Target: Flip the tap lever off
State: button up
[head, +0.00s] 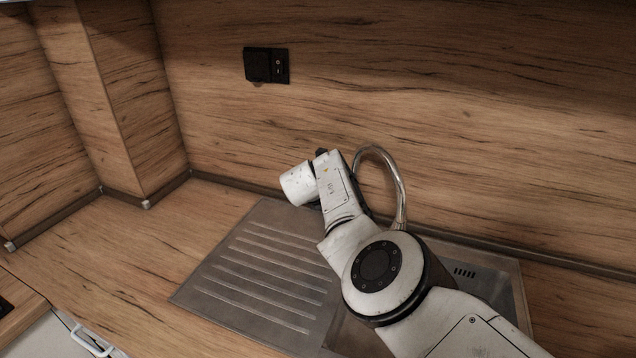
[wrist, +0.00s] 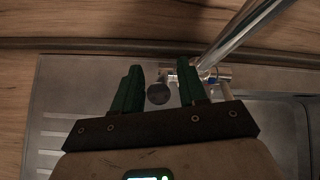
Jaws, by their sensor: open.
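The chrome tap has a tall curved spout (head: 403,190) that rises behind my arm in the head view. Its base and lever are hidden there by my arm. In the wrist view the spout (wrist: 243,32) runs up to the right from the chrome tap body (wrist: 209,73). A dark round knob (wrist: 158,94), which looks like the lever end, lies between the green fingers. My gripper (wrist: 160,68) is open, with one finger on each side of the knob. The right finger overlaps the tap body in the picture; I cannot tell whether it touches. My fingers are not visible in the head view.
A grey metal sink with a ribbed drainer (head: 262,270) lies left of and below my arm. The basin (head: 478,282) is partly covered by my arm. A wood splashback stands behind, with a black socket (head: 266,66). The worktop at left (head: 130,240) is clear.

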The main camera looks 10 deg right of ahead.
jog(key=p+v, duration=0.2)
jog(key=p, duration=0.1)
jog(key=shift+w+d+r, duration=0.1)
jog(key=shift+d, duration=0.05)
jog(key=shift+a+f+b, duration=0.2)
jog(key=shift+f+b, duration=0.05)
jog(key=shift+b, duration=0.3)
jog(key=shift+a+r, duration=0.25)
jog(key=v, duration=0.7)
jog(key=shift+s+d, duration=0.2)
jog(key=shift+s, duration=0.1)
